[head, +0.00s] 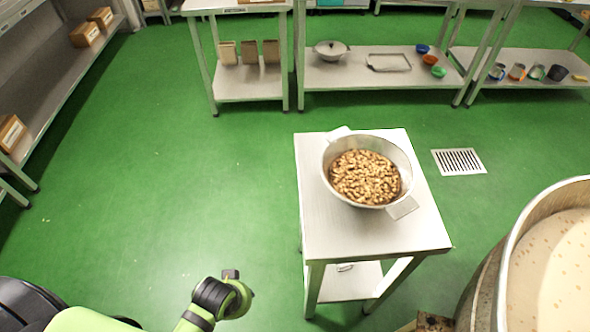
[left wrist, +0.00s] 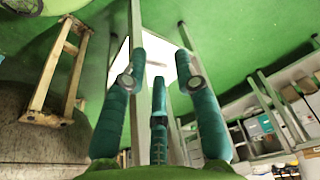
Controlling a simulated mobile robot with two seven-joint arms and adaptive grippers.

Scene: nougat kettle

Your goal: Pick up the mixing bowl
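The mixing bowl (head: 347,147) is a wide metal bowl with two flat handles, one at its back left and one at its front right. It holds brown nuts and stands upright on a small steel table (head: 330,240). In the head view an arm of mine reaches in at the bottom left, in front of the table and apart from the bowl; its fingers are not clear there. In the left wrist view my left gripper (left wrist: 160,72) has its teal fingers spread, with nothing between them. I cannot make out the bowl there. My right gripper is in neither view.
A large kettle (head: 489,290) with pale, speckled contents stands at the lower right. A wooden step stool (left wrist: 50,75) shows in the left wrist view. Shelves with boxes (head: 85,34) line the left, and steel racks (head: 320,95) the back. Green floor left of the table is clear.

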